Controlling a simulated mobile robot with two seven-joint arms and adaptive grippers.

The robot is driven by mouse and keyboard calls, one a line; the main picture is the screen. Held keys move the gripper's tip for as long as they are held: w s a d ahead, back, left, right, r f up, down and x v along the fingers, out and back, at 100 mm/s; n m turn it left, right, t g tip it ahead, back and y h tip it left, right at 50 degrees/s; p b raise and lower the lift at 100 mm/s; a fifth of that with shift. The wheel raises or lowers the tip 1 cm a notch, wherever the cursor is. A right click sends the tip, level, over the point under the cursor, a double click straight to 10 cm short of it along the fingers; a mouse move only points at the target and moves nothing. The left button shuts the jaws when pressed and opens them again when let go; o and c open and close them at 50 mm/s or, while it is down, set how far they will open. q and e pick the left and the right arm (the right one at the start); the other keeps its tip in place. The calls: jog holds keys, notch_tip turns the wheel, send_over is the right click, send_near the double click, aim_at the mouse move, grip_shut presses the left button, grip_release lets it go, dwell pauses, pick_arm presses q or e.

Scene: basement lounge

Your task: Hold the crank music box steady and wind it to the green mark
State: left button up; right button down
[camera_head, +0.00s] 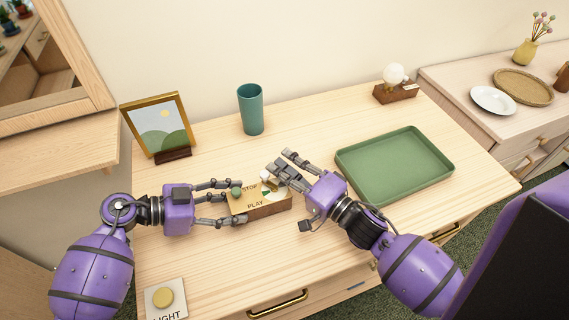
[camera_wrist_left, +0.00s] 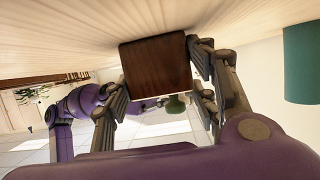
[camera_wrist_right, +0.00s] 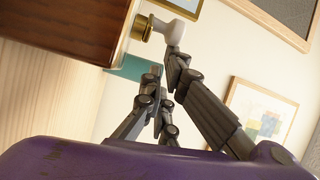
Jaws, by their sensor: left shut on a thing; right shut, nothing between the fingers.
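The crank music box (camera_head: 270,210) is a dark wooden block on the table. Its top has STOP and PLAY labels, a green knob (camera_head: 236,191) at the left end and a pale dial with a green mark (camera_head: 267,195). My left gripper (camera_head: 240,201) is shut on the box's left end; the left wrist view shows the box's brown end (camera_wrist_left: 155,70) between its fingers. The white crank knob (camera_wrist_right: 175,30) sits on a brass shaft at the box's far side. My right gripper (camera_head: 276,164) is shut and empty at this knob; whether it touches is unclear. The dial is partly hidden.
A green tray (camera_head: 350,181) lies at right, near my right arm. A teal cup (camera_head: 251,110), a framed picture (camera_head: 157,124) and a bulb lamp (camera_head: 394,76) stand behind. A LIGHT button plate (camera_head: 165,298) is at front left. The table's front middle is clear.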

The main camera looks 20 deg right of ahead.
jog(key=shift+w+a+n+y, duration=0.15)
jog(key=shift+a+n+y, duration=0.1)
jog(key=shift+n+y, duration=0.05)
dwell(0.4)
jog(key=n+g+y, duration=0.2)
jog(key=y, duration=0.1)
jog(key=n+g+y, duration=0.1)
jog(key=g, duration=0.1)
jog(key=shift+w+a+n+y, duration=0.35)
jog(key=shift+w+n+y, duration=0.05)
jog(key=n+g+y, duration=0.1)
jog(key=n+g, duration=0.1)
jog(key=a+n+g+y, duration=0.1)
jog(key=n+g+y, duration=0.1)
jog(key=g, duration=0.1)
jog(key=a+n+g+y, duration=0.1)
jog(key=g, duration=0.2)
jog(key=shift+w+n, duration=0.35)
jog(key=shift+n, duration=0.05)
jog(key=shift+s+a+g, duration=0.1)
jog(key=shift+a+g, duration=0.1)
jog(key=shift+g, duration=0.2)
jog(key=shift+a, duration=0.35)
